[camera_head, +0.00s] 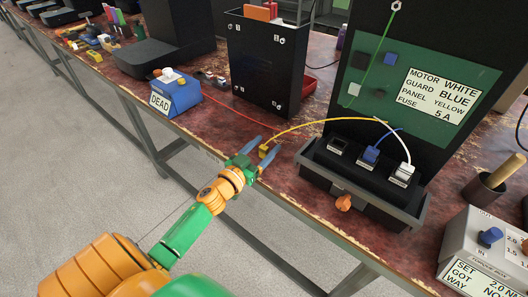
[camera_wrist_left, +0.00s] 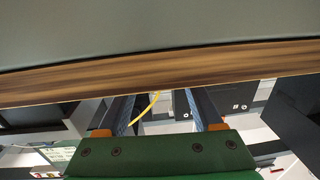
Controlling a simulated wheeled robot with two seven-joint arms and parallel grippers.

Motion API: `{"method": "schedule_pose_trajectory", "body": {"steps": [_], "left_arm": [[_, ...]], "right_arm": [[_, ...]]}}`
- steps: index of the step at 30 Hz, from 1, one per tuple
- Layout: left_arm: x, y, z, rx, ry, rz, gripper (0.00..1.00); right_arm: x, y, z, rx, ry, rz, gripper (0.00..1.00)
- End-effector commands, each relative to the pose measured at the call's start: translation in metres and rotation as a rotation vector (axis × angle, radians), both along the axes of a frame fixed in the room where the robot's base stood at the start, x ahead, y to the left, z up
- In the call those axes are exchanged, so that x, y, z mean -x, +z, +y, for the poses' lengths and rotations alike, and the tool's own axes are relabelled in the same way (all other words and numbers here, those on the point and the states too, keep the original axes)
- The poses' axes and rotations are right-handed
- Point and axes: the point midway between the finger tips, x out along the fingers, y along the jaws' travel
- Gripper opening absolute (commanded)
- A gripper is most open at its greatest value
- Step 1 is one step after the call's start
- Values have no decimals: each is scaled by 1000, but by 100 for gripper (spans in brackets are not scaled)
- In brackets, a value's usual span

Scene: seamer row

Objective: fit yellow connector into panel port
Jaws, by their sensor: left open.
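The yellow connector (camera_head: 264,151) is at the free end of a yellow cable (camera_head: 310,122), near the front edge of the bench. My left gripper (camera_head: 264,146) is open, its two blue fingers on either side of the connector; I cannot tell whether they touch it. In the left wrist view the open fingers (camera_wrist_left: 165,110) show with part of the yellow cable between them; the connector is not clear there. The black port block (camera_head: 325,158) has an empty left port (camera_head: 338,146), a blue connector (camera_head: 370,155) in the middle and a white connector (camera_head: 404,171) at right. My right gripper is not in view.
A card (camera_head: 440,95) reads MOTOR WHITE, GUARD BLUE, PANEL YELLOW, FUSE 5 A. A blue box marked DEAD (camera_head: 176,96) stands left of a black cabinet (camera_head: 268,62). An orange knob (camera_head: 344,203) is below the ports. A grey tester (camera_head: 485,250) stands at right.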

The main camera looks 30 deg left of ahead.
Motion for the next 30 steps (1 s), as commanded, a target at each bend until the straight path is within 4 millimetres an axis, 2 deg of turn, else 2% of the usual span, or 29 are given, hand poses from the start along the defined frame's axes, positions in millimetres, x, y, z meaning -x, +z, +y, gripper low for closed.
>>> {"method": "schedule_pose_trajectory", "body": {"steps": [1, 6, 8, 16, 20, 24, 26, 30], "left_arm": [[0, 0, 0, 0, 0, 0, 59], [0, 0, 0, 0, 0, 0, 14], [0, 0, 0, 0, 0, 0, 0], [0, 0, 0, 0, 0, 0, 0], [0, 11, 0, -1, 0, -1, 0], [0, 38, 0, -3, -2, -2, 0], [12, 50, 0, -3, -2, 1, 0], [45, 90, -1, -2, -2, 3, 0]], "right_arm": [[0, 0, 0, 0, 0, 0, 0], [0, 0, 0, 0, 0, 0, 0], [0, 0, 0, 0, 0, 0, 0], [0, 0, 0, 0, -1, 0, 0], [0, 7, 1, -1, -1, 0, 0], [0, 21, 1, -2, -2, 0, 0], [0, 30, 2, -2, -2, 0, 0], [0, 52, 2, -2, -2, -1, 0]]}}
